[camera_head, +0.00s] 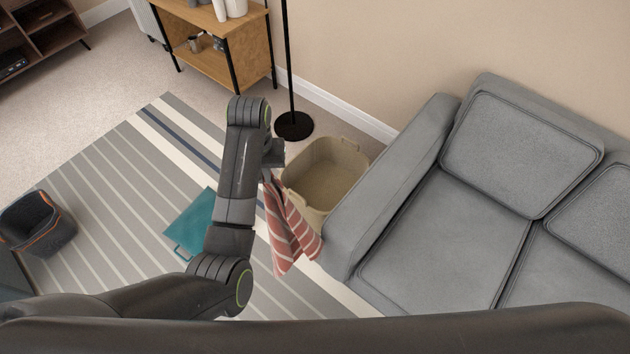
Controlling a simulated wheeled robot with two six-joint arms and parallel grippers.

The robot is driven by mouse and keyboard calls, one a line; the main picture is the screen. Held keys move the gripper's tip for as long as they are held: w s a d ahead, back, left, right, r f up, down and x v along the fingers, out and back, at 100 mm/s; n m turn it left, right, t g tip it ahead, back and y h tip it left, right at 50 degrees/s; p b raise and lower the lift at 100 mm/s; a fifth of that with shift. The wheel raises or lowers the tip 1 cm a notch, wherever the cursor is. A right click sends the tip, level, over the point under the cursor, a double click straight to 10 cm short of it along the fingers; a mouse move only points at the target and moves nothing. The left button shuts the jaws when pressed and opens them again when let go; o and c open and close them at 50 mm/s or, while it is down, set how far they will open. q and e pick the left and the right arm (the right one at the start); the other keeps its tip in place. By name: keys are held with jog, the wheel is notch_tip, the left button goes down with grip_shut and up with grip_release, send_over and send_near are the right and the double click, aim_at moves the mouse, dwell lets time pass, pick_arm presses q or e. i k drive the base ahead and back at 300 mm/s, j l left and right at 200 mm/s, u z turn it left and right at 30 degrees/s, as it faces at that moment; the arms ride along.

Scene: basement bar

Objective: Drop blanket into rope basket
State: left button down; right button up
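The blanket (285,228) is red with pale stripes and hangs down in folds from my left gripper (272,174). The gripper is at the left side of the rope basket, and its fingers are mostly hidden by the arm and the cloth. The rope basket (345,156) is beige, open at the top, with handles, and stands on the floor left of the sofa. Its inside looks empty. The blanket hangs in front of the basket's near left side; I cannot tell whether they touch. My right gripper is not in view.
A grey sofa (440,245) fills the right side, its armrest close to the basket. A black lamp pole and base (293,126) stand behind the basket. A teal item (196,222) and a dark bin (37,222) are on the striped rug (130,205). A wooden shelf (215,60) stands behind.

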aim_at(317, 178)
jog(key=i+j, duration=0.15)
jog(key=j, duration=0.15)
jog(key=i+j+z, duration=0.1)
jog(key=j, duration=0.25)
jog(key=i+j, duration=0.4)
jog(key=j, duration=0.25)
jog(key=z, duration=0.05)
